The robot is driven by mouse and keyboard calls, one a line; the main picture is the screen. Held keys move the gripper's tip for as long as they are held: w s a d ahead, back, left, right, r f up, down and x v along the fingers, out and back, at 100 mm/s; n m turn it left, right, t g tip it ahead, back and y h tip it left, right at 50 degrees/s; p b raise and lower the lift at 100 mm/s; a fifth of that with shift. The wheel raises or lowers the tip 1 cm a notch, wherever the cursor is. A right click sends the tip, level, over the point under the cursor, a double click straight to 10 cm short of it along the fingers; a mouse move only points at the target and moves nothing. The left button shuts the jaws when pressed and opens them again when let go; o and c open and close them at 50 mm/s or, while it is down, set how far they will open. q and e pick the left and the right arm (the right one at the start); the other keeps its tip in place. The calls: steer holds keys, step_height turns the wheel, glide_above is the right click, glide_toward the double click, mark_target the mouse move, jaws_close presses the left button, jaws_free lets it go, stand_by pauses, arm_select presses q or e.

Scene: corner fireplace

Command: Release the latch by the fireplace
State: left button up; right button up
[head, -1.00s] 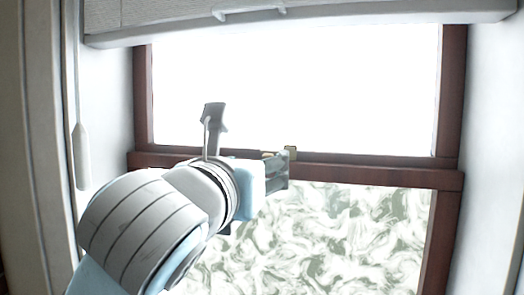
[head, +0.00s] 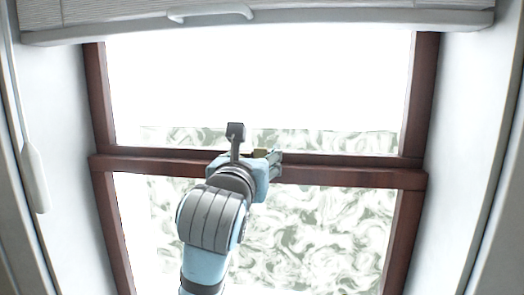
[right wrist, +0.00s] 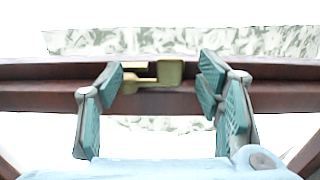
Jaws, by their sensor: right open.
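A small brass-coloured latch (head: 260,153) sits on the dark wooden middle rail of the window. In the right wrist view the latch (right wrist: 170,73) has a raised block on the right and a lower part to the left. My right gripper (head: 275,160) is at the rail, partly in front of the latch. In the right wrist view its teal-padded fingers (right wrist: 163,80) are spread wide, with the latch between them in the picture. Whether they touch the latch or rail I cannot tell. My left gripper is not in view.
The reddish-brown window frame (head: 415,120) stands in a pale recess with white side walls. A raised white blind (head: 300,22) hangs across the top. A pull handle on a cord (head: 35,178) hangs at the left.

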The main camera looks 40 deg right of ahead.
steer(key=shift+w+d, duration=0.2)
steer(key=shift+d, duration=0.05)
steer(key=shift+w, duration=0.25)
steer(key=shift+s, duration=0.3)
steer(key=c, duration=1.2)
steer(key=shift+o, duration=0.2)
steer(key=shift+a, duration=0.1)
